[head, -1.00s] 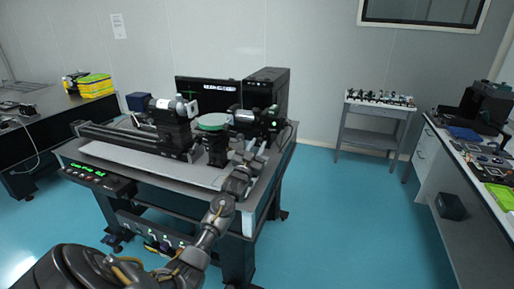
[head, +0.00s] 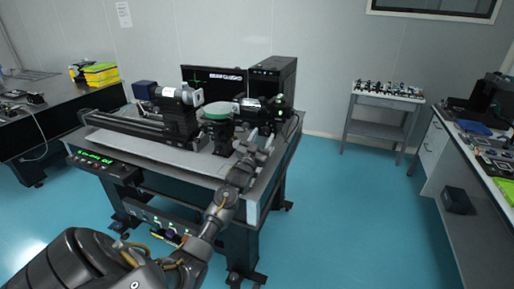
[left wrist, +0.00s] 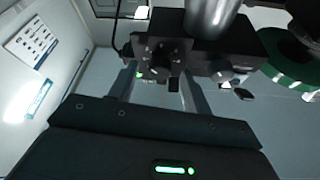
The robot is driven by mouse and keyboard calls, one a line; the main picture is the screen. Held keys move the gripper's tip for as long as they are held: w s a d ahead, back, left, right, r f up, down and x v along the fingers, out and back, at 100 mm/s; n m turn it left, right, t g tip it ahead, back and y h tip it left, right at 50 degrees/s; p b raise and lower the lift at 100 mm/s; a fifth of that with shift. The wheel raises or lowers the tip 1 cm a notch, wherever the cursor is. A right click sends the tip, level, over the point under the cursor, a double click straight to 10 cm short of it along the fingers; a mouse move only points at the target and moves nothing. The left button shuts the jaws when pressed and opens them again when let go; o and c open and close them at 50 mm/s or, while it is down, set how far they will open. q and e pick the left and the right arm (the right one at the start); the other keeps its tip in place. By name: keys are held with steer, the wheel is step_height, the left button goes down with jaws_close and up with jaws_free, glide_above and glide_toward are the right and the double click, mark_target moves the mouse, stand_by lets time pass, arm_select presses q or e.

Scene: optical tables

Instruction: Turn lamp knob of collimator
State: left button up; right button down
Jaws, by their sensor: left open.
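The black collimator (head: 252,106) stands at the right end of the instrument on the optical table (head: 200,170), with small green lights at its right end. My left gripper (head: 262,139) is open and empty, just in front of and below the collimator. In the left wrist view, a dark round knob (left wrist: 158,62) on the black collimator housing (left wrist: 210,55) shows between the two open fingers (left wrist: 159,88). I cannot tell whether either finger touches it. My right gripper is not in view.
A green-topped round stage (head: 217,113) stands left of the collimator and also shows in the left wrist view (left wrist: 285,60). A monitor (head: 215,76) and black computer case (head: 272,78) stand behind. The floor right of the table is clear.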

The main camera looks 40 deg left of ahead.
arm_select(q)
steer(key=b+v, duration=0.2)
steer(key=v, duration=0.7)
steer(key=shift+s+f+b, duration=0.2)
steer(key=shift+s+b, duration=0.1)
